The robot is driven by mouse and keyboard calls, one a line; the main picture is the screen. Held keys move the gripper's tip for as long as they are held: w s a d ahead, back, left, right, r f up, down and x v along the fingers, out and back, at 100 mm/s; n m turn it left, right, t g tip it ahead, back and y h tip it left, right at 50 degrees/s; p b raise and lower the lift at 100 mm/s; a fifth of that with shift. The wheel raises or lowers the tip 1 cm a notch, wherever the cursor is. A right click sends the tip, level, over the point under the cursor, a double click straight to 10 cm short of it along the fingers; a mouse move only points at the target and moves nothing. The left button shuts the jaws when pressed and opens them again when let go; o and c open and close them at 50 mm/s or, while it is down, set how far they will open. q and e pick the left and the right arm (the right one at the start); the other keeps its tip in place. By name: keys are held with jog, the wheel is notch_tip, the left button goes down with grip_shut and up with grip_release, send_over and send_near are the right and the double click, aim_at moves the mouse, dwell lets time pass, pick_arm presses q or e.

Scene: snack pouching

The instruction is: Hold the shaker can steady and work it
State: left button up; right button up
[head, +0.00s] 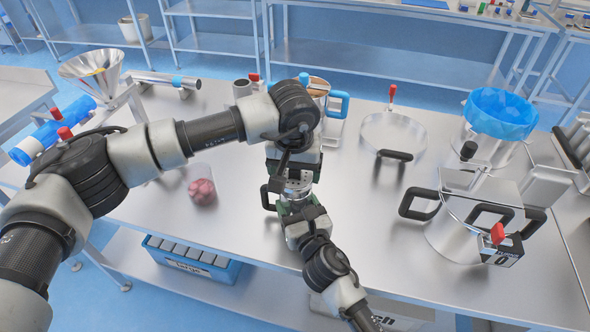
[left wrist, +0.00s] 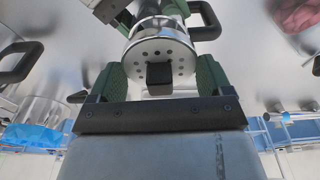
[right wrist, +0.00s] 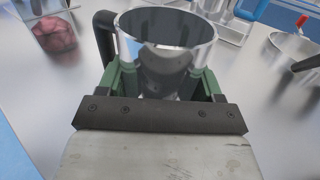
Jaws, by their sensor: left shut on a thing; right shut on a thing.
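The shaker can (head: 299,187) is a shiny metal cylinder with a perforated end and a black side handle, over the table's middle. In the left wrist view its perforated end (left wrist: 142,50) faces the camera, with a black knob at its centre. My left gripper (head: 296,168) comes from above and is shut on the can, one finger on each side of it. My right gripper (head: 294,204) comes from below and is shut on the can's body (right wrist: 165,28). The right wrist view shows the can between green fingers, handle at left. The contact points are partly hidden.
A clear cup of pink pieces (head: 202,191) stands left of the can. A large handled pot (head: 455,235) and a blue-lined bin (head: 500,115) stand at right. Front table is mostly clear.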

pick_arm(q)
jog(key=shift+r, duration=2)
pick_arm(e)
jog(key=o, duration=1.4)
jog(key=shift+c, duration=0.2)
jog(key=shift+s, duration=0.1)
